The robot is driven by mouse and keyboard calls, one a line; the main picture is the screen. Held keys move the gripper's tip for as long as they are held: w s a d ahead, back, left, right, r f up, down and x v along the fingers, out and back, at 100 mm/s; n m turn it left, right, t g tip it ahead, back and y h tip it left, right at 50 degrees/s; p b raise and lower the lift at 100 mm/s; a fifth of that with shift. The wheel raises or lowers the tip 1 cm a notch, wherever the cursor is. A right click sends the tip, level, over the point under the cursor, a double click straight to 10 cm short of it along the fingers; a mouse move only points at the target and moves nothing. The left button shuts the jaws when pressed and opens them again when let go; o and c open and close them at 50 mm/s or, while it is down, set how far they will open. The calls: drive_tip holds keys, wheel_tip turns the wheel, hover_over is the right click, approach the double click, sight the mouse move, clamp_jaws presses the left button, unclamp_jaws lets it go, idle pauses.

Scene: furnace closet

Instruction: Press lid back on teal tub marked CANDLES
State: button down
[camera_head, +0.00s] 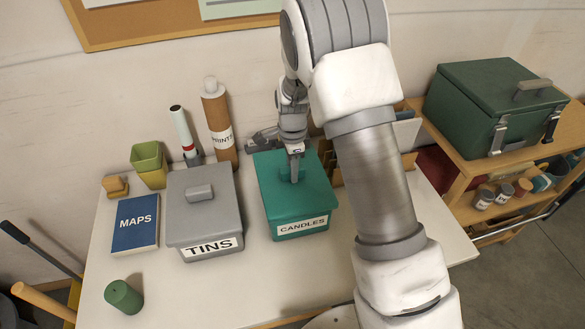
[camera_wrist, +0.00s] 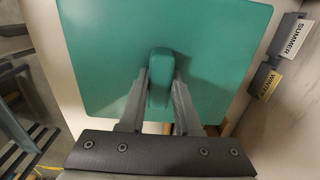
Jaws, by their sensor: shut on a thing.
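The teal tub marked CANDLES (camera_head: 301,226) stands upright on the white table. Its teal lid (camera_head: 272,185) sits over the top of the tub; I cannot tell whether it is fully seated all round. In the wrist view the lid (camera_wrist: 105,60) fills most of the picture, with its raised handle (camera_wrist: 160,75) in the middle. My gripper (camera_head: 295,172) points down over the lid. Its two fingers are shut on the handle, one on each side, as the wrist view shows my gripper (camera_wrist: 160,95). My arm hides part of the area right of the tub.
A grey lidded tub marked TINS (camera_head: 205,210) stands close on the left. A blue MAPS book (camera_head: 135,222) and a green cylinder (camera_head: 124,297) lie farther left. A PRINTS tube (camera_head: 217,125) stands behind. The table front before the tubs is clear.

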drive_tip(key=shift+f, duration=0.25)
drive_tip(key=c, duration=0.5)
unclamp_jaws()
drive_tip(key=shift+r, duration=8.7)
